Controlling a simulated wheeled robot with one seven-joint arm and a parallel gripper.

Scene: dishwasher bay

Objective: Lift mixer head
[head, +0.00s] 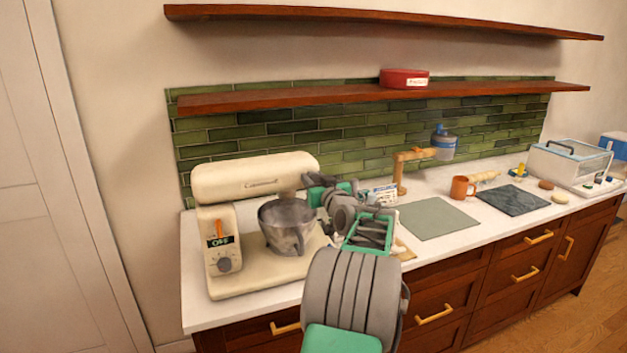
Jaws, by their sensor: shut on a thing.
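A cream stand mixer (222,245) stands at the left end of the white counter. Its long mixer head (250,176) lies roughly level above the grey mixing bowl (287,226), which sits on the mixer base. My gripper (308,188) reaches in from the right, close to the right end of the head and above the bowl's right rim. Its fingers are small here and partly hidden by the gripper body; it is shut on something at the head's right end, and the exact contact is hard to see.
On the counter to the right are a grey-green mat (438,218), a dark board (512,200), an orange mug (462,189), a wooden stand (401,172) and a glass-lidded appliance (568,162). Wooden shelves (300,99) run above, the lower holding a red container (404,79).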

